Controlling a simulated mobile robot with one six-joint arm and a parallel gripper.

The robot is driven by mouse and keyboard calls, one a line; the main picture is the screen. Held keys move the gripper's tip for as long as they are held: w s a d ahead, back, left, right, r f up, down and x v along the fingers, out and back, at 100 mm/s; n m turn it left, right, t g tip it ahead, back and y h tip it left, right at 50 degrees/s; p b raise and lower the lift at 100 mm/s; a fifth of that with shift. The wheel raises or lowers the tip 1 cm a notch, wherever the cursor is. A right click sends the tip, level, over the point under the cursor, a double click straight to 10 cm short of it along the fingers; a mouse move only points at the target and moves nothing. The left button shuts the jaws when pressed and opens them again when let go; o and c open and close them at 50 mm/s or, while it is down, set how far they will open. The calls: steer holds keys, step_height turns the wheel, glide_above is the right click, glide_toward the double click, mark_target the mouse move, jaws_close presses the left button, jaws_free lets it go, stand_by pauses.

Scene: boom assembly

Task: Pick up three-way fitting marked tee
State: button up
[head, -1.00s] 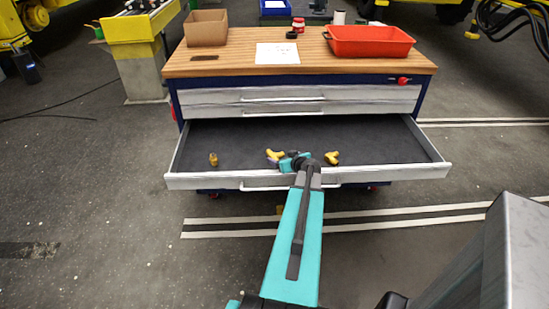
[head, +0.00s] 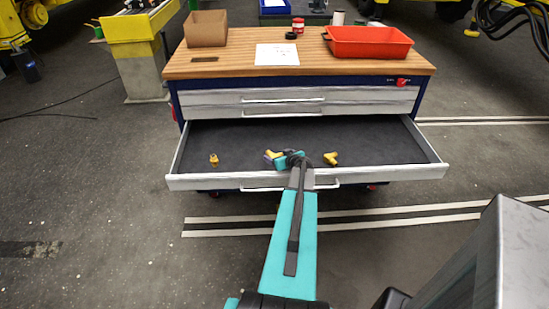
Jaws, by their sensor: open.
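Three small brass-yellow fittings lie in the open drawer (head: 390,150). One fitting (head: 213,160) stands at the left and looks short and upright. A middle fitting (head: 274,153) is at my gripper, partly hidden by it. A right fitting (head: 331,158) has a branched shape, like a three-way piece. No marking is readable, so I cannot tell which one is marked tee. My gripper (head: 270,157) is open, low in the drawer at the end of my teal arm. Its fingers are tiny here, and I cannot tell whether they are around the middle fitting or beside it.
The drawer's front wall (head: 400,173) passes under my arm. The right part of the drawer floor is clear. On the wooden bench top (head: 225,65) stand a cardboard box (head: 206,29), a red tray (head: 368,42), a paper sheet (head: 277,54) and a red-labelled jar (head: 298,25).

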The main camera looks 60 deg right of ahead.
stand_by(0.4)
steer(key=c, duration=1.3)
steer(key=shift+r, duration=0.2)
step_height(320, 180, up, 10)
steer(key=b, duration=0.2)
steer(key=shift+f, duration=0.15)
